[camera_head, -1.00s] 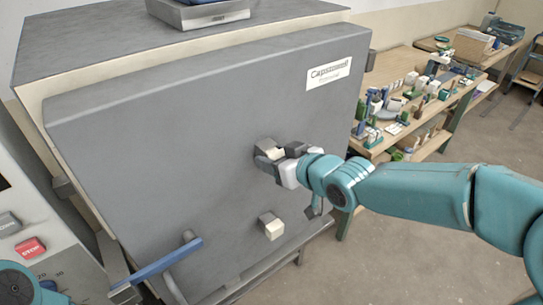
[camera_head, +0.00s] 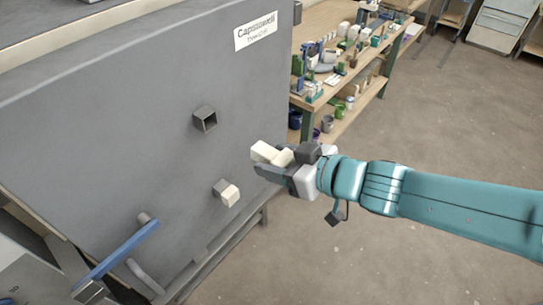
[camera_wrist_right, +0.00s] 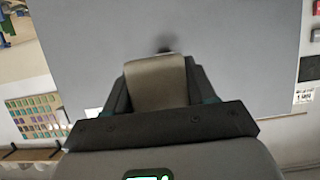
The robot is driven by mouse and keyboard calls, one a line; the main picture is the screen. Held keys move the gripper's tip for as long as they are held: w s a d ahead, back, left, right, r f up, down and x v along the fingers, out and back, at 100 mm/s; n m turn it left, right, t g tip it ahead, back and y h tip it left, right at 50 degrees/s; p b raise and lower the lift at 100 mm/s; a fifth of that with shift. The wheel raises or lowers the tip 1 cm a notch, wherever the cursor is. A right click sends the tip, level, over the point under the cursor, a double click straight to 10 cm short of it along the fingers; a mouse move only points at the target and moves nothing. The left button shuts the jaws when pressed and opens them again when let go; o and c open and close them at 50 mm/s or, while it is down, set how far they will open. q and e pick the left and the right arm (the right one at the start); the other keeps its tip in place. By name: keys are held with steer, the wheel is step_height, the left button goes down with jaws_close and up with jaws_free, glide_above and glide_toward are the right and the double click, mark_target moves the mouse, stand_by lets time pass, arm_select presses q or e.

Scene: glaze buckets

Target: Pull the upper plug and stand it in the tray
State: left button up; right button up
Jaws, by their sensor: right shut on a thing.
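The upper plug (camera_head: 264,151) is a pale cream block. My right gripper (camera_head: 280,164) is shut on it and holds it in the air, to the right of the grey kiln door (camera_head: 120,130). In the right wrist view the plug (camera_wrist_right: 157,82) sits between the two dark fingers, with the grey door behind it. The upper spyhole (camera_head: 206,119) is a square grey sleeve, open and empty. The lower plug (camera_head: 229,194) sits in its sleeve below. I cannot make out the tray for certain. My left gripper is not in view.
A blue door handle (camera_head: 118,258) sticks out at the lower left. A wooden workbench (camera_head: 318,103) behind holds crowded small jars and tools, with pots on its lower shelf. The concrete floor (camera_head: 430,120) to the right is clear.

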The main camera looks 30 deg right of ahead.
steer(key=shift+s, duration=0.1)
steer(key=shift+w, duration=0.2)
steer(key=shift+s+d+r+b, duration=0.1)
steer(key=shift+s+d+b, duration=0.2)
steer(key=shift+s+b, duration=0.45)
steer(key=shift+s+d+b, duration=0.25)
steer(key=shift+s+b, duration=0.15)
steer(key=shift+s, duration=0.15)
steer(key=s, duration=0.1)
steer(key=s+d+b, duration=0.1)
steer(key=s, duration=0.1)
steer(key=s+d+b, duration=0.1)
steer(key=s, duration=0.1)
steer(key=shift+s, duration=0.25)
steer(key=shift+a, duration=0.1)
